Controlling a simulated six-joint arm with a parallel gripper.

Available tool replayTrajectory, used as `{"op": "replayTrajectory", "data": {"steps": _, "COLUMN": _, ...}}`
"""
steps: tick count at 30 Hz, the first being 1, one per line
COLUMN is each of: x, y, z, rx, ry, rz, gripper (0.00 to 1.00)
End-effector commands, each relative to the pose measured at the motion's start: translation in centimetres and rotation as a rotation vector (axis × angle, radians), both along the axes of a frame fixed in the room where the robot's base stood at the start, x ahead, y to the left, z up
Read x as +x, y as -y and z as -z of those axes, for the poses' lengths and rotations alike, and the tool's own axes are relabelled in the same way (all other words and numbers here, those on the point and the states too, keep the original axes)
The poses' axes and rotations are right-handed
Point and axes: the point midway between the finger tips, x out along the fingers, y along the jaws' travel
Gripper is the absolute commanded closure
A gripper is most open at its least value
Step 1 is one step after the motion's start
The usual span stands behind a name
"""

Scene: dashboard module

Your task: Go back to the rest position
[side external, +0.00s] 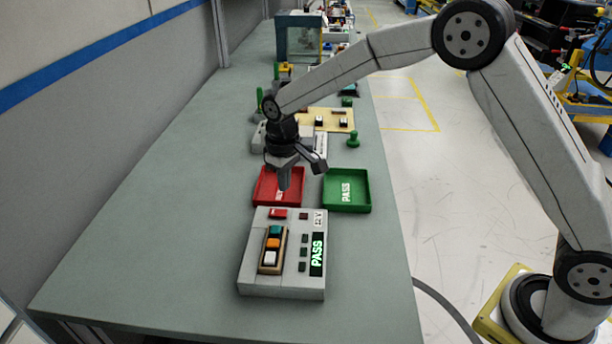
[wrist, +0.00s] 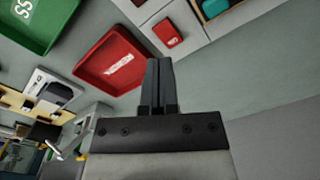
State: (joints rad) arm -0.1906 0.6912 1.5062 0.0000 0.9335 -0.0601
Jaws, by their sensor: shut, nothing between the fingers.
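My gripper (side external: 284,178) hangs over the red tray (side external: 262,186) in the side external view, pointing down. In the wrist view my gripper (wrist: 160,68) has its two fingers together with nothing between them. The red tray (wrist: 110,62) lies just beyond the fingertips there. In the side external view the tester box (side external: 280,288) stands just in front of the red tray, with a lit green PASS display (side external: 317,253). Its slot holds a module (side external: 272,246) with teal, orange and white buttons.
A green tray (side external: 346,190) marked PASS sits right of the red tray. Behind them are a tan board (side external: 335,118) with switches and a green knob (side external: 353,138). A glass-fronted box (side external: 298,38) stands farther back. The front and left of the table (side external: 140,220) are clear.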

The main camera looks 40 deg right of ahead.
Motion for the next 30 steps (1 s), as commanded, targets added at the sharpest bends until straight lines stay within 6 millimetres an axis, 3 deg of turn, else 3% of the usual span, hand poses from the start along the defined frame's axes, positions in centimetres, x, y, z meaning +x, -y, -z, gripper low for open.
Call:
{"op": "replayTrajectory", "data": {"steps": 11, "x": -5.4, "y": 3.7, "z": -1.2, "rx": 0.010, "ry": 0.061, "rz": 0.072, "gripper": 1.00}}
{"op": "replayTrajectory", "data": {"steps": 30, "x": -19.4, "y": 9.1, "z": -0.9, "rx": 0.027, "ry": 0.192, "rz": 0.218, "gripper": 1.00}}
